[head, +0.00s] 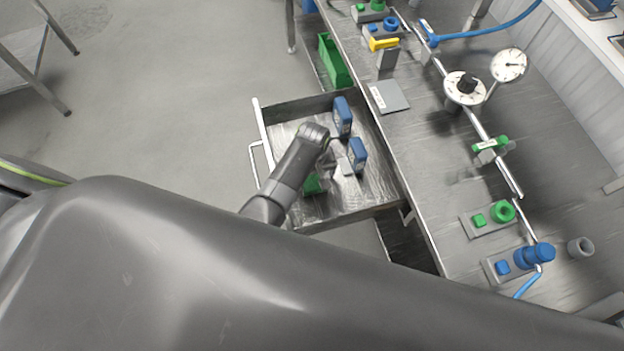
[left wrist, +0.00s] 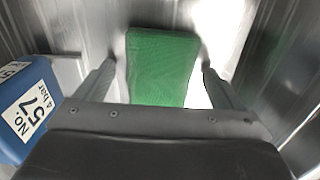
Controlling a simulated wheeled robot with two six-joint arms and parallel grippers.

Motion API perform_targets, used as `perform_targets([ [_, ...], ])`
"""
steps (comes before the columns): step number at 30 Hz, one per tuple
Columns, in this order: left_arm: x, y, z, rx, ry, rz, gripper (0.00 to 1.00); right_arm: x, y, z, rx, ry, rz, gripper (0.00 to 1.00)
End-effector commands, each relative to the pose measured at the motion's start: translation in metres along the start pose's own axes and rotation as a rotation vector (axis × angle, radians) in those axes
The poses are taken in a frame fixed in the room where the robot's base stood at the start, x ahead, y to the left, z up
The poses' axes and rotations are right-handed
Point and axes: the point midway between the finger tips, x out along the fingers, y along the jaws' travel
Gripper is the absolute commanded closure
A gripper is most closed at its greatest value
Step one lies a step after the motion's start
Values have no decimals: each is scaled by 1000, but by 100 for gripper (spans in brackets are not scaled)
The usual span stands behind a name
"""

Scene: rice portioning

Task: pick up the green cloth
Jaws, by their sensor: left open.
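The green cloth (left wrist: 160,66) lies flat in the open metal drawer (head: 376,187), seen in the left wrist view between my fingers. In the head view only a part of the cloth (head: 313,184) shows beside my arm. My left gripper (left wrist: 158,75) is open, with one finger on each side of the cloth and nothing held. In the head view my left arm reaches down into the drawer and the gripper (head: 328,163) is partly hidden by its own wrist. My right gripper is not in view.
Two blue boxes (head: 342,117) and (head: 358,155) stand in the drawer; the nearer, labelled No. 57 (left wrist: 27,108), is close to my left finger. A green bin (head: 334,62) is behind. The bench (head: 430,150) carries valves and gauges along the right.

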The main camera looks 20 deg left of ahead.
Motion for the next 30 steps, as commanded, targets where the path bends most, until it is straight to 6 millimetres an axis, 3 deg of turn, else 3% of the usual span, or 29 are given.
perform_targets([
  [8, 2, 0, 0, 0, 0, 0, 11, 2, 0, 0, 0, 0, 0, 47],
  [19, 2, 0, 0, 0, 0, 0, 59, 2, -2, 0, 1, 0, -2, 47],
  [30, -2, 0, 0, 0, 0, 0, 59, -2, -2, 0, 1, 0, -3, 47],
])
